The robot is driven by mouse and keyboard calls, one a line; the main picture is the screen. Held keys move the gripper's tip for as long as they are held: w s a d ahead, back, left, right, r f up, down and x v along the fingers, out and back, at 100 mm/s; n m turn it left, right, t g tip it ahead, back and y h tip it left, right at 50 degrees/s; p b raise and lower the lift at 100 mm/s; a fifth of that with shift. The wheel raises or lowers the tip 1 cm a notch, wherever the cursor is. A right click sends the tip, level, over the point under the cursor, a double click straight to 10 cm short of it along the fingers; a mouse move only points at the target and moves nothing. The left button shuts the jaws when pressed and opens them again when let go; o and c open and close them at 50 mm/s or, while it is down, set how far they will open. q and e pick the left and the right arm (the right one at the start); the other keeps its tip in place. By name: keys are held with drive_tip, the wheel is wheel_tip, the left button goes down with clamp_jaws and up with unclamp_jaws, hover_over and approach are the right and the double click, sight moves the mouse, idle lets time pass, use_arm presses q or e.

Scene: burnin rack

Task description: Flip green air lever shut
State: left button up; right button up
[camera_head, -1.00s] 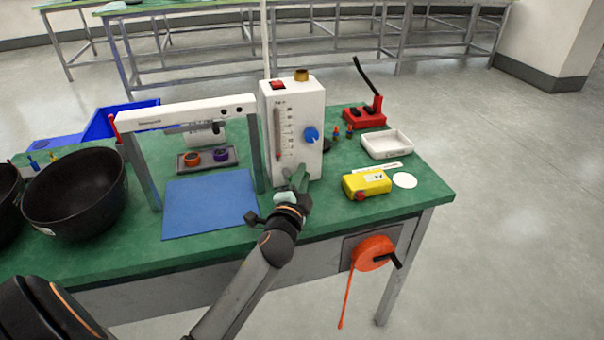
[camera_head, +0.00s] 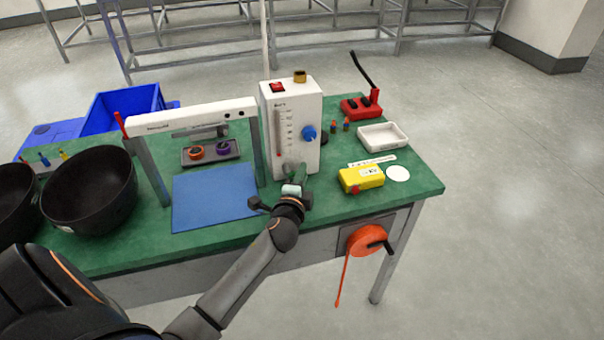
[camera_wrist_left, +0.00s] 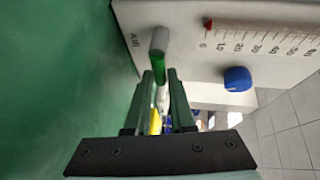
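The white air box (camera_head: 308,130) stands upright on the green bench, with a scale tube and a blue knob (camera_head: 309,133). In the left wrist view, the green lever (camera_wrist_left: 161,70) sticks out from a grey pivot (camera_wrist_left: 159,40) beside the "AIR" label. My left gripper (camera_wrist_left: 162,85) is at the lever, its two dark green fingers apart on either side of it; I cannot tell whether they touch it. In the head view the gripper (camera_head: 295,180) is at the box's lower front and hides most of the lever. The red float (camera_wrist_left: 208,25) sits near the scale's zero.
A yellow box (camera_head: 360,179), a white tray (camera_head: 383,137) and a red-based device (camera_head: 361,108) stand to the right. A white frame (camera_head: 190,117) over a blue mat (camera_head: 213,198) and black bowls (camera_head: 88,195) stand left. An orange reel (camera_head: 368,240) hangs at the front.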

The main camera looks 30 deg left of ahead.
use_arm(q)
drive_tip(key=o, duration=0.4)
drive_tip(key=shift+c, duration=0.2)
drive_tip(key=shift+s, duration=0.1)
drive_tip(key=v, duration=1.2)
drive_tip(key=shift+s, duration=0.2)
drive_tip(key=shift+d, duration=0.1)
drive_tip(key=s+d+f+n+g+h+p, duration=0.5)
drive_tip(key=s+d+f+n+h, duration=0.3)
drive_tip(key=s+d+f+n, duration=0.2)
drive_tip(key=s+d+f+p, duration=0.1)
drive_tip(key=s+d+f, duration=0.1)
drive_tip(key=s+f, duration=0.2)
drive_tip(key=shift+s+n+g, duration=0.3)
drive_tip(key=shift+s+n, duration=0.1)
drive_tip(key=shift+s, duration=0.4)
